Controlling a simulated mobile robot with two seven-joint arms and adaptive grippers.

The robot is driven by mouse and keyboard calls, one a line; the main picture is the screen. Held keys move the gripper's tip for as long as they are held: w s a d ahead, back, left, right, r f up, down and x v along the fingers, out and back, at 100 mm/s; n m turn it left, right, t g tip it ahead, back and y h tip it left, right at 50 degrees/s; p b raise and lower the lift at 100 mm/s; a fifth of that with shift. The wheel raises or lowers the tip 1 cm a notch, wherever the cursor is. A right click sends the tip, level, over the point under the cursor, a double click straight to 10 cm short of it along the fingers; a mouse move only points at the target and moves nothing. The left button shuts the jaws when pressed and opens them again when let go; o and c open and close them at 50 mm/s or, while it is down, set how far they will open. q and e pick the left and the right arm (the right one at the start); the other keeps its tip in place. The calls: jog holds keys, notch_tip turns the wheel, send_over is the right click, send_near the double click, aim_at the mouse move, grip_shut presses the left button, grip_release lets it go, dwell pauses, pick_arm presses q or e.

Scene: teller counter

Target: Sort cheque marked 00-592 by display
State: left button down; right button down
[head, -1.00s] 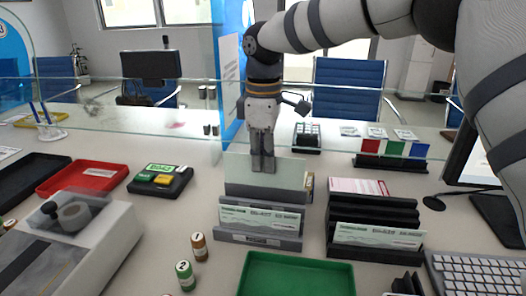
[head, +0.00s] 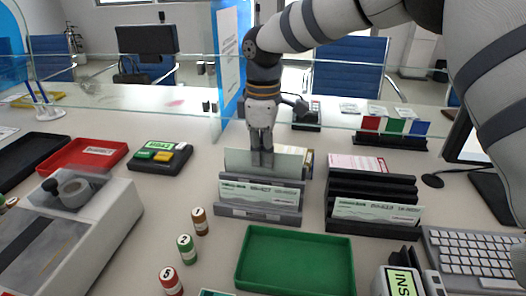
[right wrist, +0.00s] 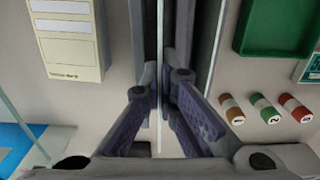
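My right gripper (head: 262,163) is above the back of the left grey rack (head: 258,214), fingers pointing down. It is shut on a pale cheque (head: 238,160), whose lower part is hidden behind the rack's back divider. In the right wrist view the cheque (right wrist: 160,60) is a thin edge-on line between the fingers (right wrist: 161,95). No number shows on it. Another cheque (head: 258,194) stands in the front slot of the left rack. A cheque (head: 365,210) stands in the front of the right rack (head: 370,230). A display (head: 403,283) at bottom right reads "INS", partly cut off. My left gripper is not in view.
A green tray (head: 295,262) lies in front of the racks. Numbered cylinders (head: 187,249) stand left of it. A glass screen (head: 130,105) stands behind.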

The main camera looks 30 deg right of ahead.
jog(key=c, duration=2.3)
grip_release()
jog(key=o, duration=0.6)
jog(key=shift+r+p, duration=0.5)
jog(key=shift+r, duration=3.05)
